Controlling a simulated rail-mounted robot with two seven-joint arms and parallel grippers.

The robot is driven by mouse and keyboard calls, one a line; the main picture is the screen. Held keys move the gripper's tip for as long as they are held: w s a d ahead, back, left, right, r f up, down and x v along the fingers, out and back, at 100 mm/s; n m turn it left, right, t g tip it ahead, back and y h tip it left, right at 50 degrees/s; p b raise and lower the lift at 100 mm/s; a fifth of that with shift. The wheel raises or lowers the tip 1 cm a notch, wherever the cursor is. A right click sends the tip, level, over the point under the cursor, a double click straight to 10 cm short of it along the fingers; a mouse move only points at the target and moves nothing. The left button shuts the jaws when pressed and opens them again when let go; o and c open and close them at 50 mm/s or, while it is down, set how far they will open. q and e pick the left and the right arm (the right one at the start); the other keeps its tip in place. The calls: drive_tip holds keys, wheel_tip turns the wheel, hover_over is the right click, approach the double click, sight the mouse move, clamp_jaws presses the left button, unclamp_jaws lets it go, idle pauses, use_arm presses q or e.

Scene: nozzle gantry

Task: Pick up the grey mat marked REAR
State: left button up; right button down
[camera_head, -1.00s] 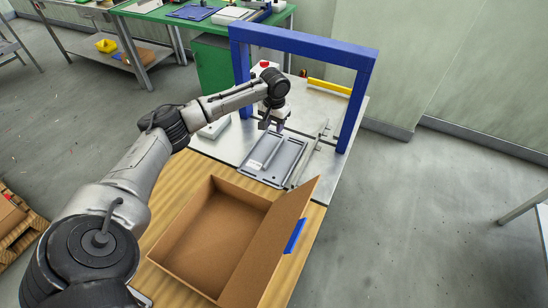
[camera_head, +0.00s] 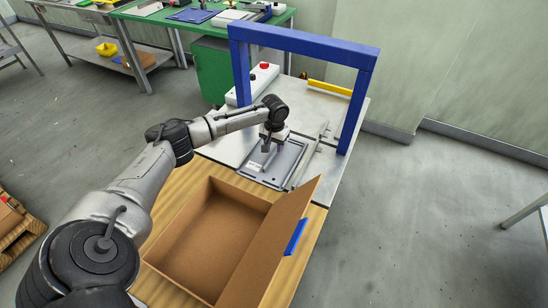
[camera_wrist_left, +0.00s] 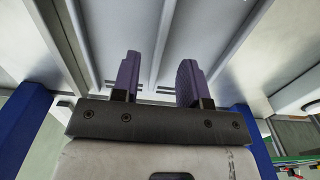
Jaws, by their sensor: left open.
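A flat grey mat or tray (camera_head: 284,166) lies on the pale work surface below the blue gantry, with a small white label-like patch near its left side; no lettering is readable. My left gripper (camera_head: 267,149) points down over the mat's left part and hides some of it. I cannot tell whether the fingertips touch it. In the left wrist view the two purple-padded fingers (camera_wrist_left: 160,68) are apart with nothing between them, against grey surfaces. My right gripper is not in view.
The blue gantry frame (camera_head: 305,45) spans the work surface behind the mat. An open cardboard box (camera_head: 213,185) with a raised flap stands nearer on the wooden table. A white box with a red button (camera_head: 264,68) and a yellow bar (camera_head: 330,88) sit behind.

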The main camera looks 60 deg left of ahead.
sight(274, 153)
use_arm(q)
wheel_tip(274, 153, down, 4)
drive_tip(key=shift+s+d+f+b, duration=0.1)
drive_tip(key=shift+f+b, duration=0.1)
drive_tip(key=shift+b, duration=0.4)
clamp_jaws()
drive_tip(key=shift+r, duration=0.1)
